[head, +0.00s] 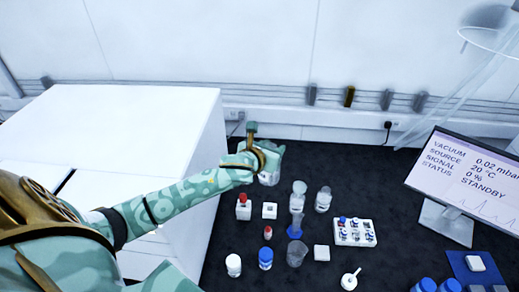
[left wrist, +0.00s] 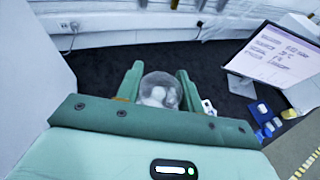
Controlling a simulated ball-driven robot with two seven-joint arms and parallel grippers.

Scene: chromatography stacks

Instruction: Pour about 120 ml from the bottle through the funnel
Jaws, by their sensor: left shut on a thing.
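My left gripper (head: 262,158) is shut on a clear bottle (head: 269,178), which hangs below it over the dark bench, left of the funnel. In the left wrist view the bottle's rounded clear body (left wrist: 160,86) sits between the two green fingers (left wrist: 158,92). Pale shapes show through it; its liquid level cannot be told. A pale funnel (head: 299,187) appears to sit on top of a slim clear cylinder (head: 296,208) with a blue foot (head: 294,233). The bottle is apart from the funnel. My right gripper is in neither view.
A clear beaker (head: 297,255) stands in front of the cylinder, and a clear jar (head: 323,199) to its right. A white rack (head: 341,241) with vials, red-capped bottle (head: 243,209) and blue-capped jar (head: 265,258) stand nearby. A monitor (head: 463,185) is at right, a white cabinet (head: 150,115) at left.

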